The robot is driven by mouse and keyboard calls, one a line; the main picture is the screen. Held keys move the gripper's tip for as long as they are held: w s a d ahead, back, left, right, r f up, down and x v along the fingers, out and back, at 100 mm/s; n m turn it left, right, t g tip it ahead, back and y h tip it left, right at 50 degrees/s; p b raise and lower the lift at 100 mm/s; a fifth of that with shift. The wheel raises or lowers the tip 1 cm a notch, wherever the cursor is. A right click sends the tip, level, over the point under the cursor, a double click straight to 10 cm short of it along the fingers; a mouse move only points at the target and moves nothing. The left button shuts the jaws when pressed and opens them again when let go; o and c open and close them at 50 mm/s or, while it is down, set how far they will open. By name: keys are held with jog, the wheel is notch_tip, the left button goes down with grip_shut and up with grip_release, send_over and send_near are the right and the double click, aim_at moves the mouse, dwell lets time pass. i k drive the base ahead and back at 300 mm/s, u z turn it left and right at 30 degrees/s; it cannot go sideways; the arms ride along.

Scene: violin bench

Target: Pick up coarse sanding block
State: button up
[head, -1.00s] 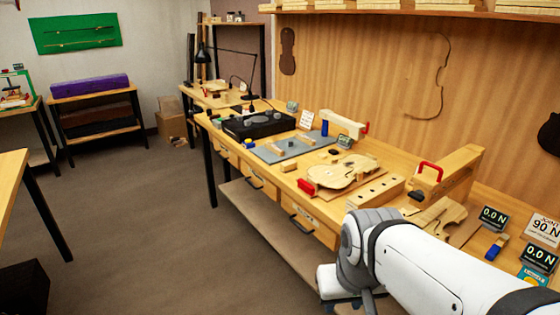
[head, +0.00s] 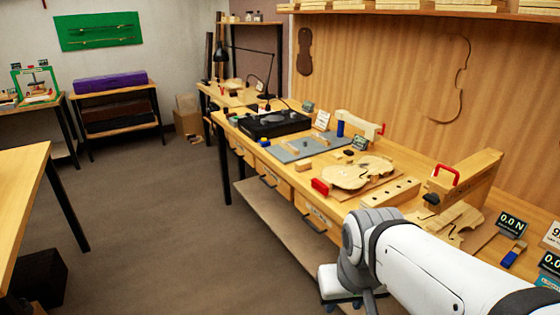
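I cannot tell for sure which item is the coarse sanding block. Small block-like items lie on the long workbench (head: 400,229): a red one (head: 320,187) at the front edge by the violin plate (head: 356,173), a blue one (head: 264,142) further back, and a blue-and-tan one (head: 514,254) at the right by a small display. No grit marking is readable. My white and grey arm covers the lower right of the head view. Its fingers do not show, so I see nothing held.
A grey mat (head: 285,153) and a black device (head: 268,124) lie further along the bench. A wooden clamp-like fixture with a red handle (head: 446,174) stands at the right. Another table (head: 18,182) is at the left. The floor between is clear.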

aim_at(303, 166)
jog(key=u, duration=1.15)
jog(key=i, duration=2.3)
jog(key=z, duration=2.15)
jog(key=i, duration=0.95)
jog(key=u, duration=0.05)
